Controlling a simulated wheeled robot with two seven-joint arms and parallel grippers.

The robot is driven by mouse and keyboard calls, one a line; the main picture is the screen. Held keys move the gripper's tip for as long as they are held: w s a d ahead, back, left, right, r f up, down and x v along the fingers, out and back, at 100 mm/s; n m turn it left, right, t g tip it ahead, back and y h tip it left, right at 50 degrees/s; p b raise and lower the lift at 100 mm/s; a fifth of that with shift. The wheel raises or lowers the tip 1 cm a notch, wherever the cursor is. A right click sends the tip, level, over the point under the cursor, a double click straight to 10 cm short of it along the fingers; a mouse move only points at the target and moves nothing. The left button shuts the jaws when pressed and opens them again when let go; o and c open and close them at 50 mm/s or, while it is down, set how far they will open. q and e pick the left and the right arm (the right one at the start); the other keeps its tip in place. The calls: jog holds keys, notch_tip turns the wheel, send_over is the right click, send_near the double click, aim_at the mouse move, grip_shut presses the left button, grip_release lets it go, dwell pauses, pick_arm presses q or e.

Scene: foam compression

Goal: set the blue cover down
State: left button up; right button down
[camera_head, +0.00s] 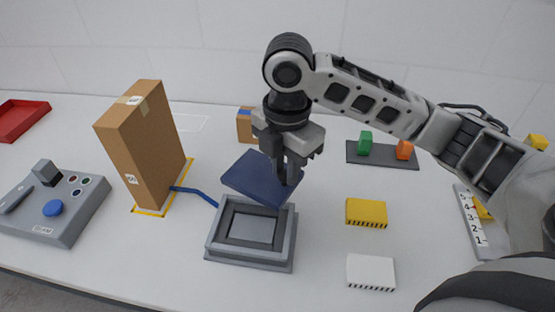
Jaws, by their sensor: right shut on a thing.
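The blue cover (247,178) is a dark blue flat plate held by my right gripper (285,181). The gripper is shut on it, and the fingers hide part of its right side. The cover is tilted and hangs over the back part of a grey open box (213,238) with a raised rim. Whether the cover touches the rim I cannot tell. The inside of the box shows a grey flat floor or block. My left gripper is not in view.
A tall cardboard box (144,145) stands left on a yellow outline, with a blue strip (200,194) beside it. A grey control panel (66,225) is at far left. A yellow block (366,212) and a white block (371,271) lie right of the grey box.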

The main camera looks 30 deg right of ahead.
jog(key=w+d+f, duration=0.2)
jog(key=w+f, duration=0.1)
jog(key=w+d+f, duration=0.5)
jog(key=w+f, duration=0.1)
jog(key=shift+w+d, duration=0.2)
jog(key=shift+d, duration=0.15)
jog(key=shift+w+d+f+p, duration=0.1)
jog(key=shift+f+p, duration=0.5)
jog(key=shift+f, duration=1.05)
jog(key=shift+f, duration=0.1)
jog(key=c, duration=1.7)
grip_release()
jog(key=shift+f, duration=0.1)
jog(key=o, duration=0.4)
